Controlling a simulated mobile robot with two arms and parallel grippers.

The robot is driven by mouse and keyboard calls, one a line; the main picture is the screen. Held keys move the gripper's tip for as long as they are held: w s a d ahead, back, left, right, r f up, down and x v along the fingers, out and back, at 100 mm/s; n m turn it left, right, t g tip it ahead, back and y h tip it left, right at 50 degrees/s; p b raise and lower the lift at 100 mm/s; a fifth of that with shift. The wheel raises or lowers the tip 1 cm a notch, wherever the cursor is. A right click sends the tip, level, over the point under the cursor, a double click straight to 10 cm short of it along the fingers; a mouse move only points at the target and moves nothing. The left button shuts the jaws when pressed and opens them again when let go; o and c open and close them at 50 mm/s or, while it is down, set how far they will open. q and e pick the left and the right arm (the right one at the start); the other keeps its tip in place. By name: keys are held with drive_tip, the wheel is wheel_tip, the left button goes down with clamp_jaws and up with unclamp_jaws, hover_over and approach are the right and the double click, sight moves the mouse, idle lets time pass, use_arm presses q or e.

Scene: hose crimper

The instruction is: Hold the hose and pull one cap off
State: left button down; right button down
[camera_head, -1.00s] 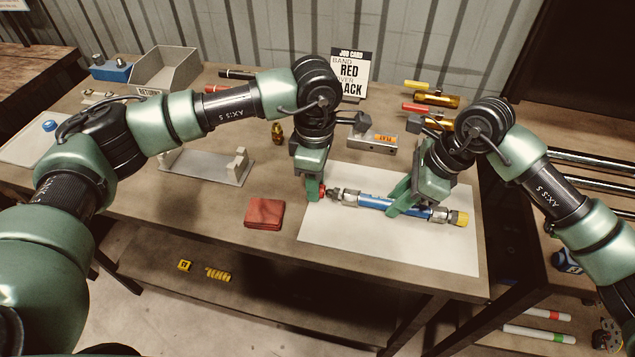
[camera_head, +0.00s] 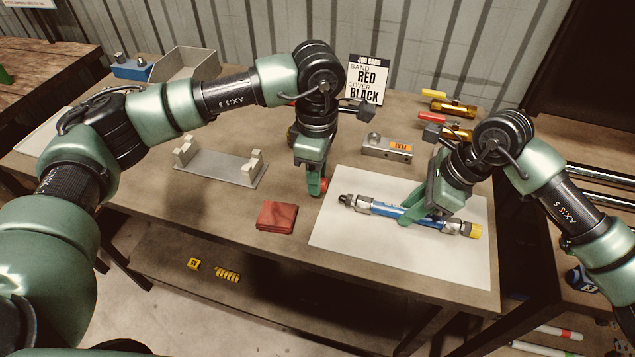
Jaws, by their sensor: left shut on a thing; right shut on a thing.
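The blue hose (camera_head: 385,208) lies along the white mat (camera_head: 338,237), with metal fittings at both ends. A yellow cap (camera_head: 474,231) sits on its right end. The left end fitting (camera_head: 347,200) is bare and dark. My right gripper (camera_head: 410,220) is shut on the hose, right of its middle. My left gripper (camera_head: 316,190) is shut on a small red cap (camera_head: 323,184), apart from the hose and left of its bare end. The fingers hide part of the red cap.
A metal block labelled FLAT (camera_head: 387,146) and a job card (camera_head: 364,80) stand behind the mat. A grey bin (camera_head: 187,64) is at the back left.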

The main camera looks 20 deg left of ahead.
use_arm(q)
drive_tip(key=shift+r, duration=1)
use_arm(e)
drive_tip(key=c, duration=1.2)
unclamp_jaws()
drive_tip(key=shift+o, duration=0.2)
drive_tip(key=v, duration=1.2)
use_arm(q)
drive_tip(key=shift+f, duration=0.1)
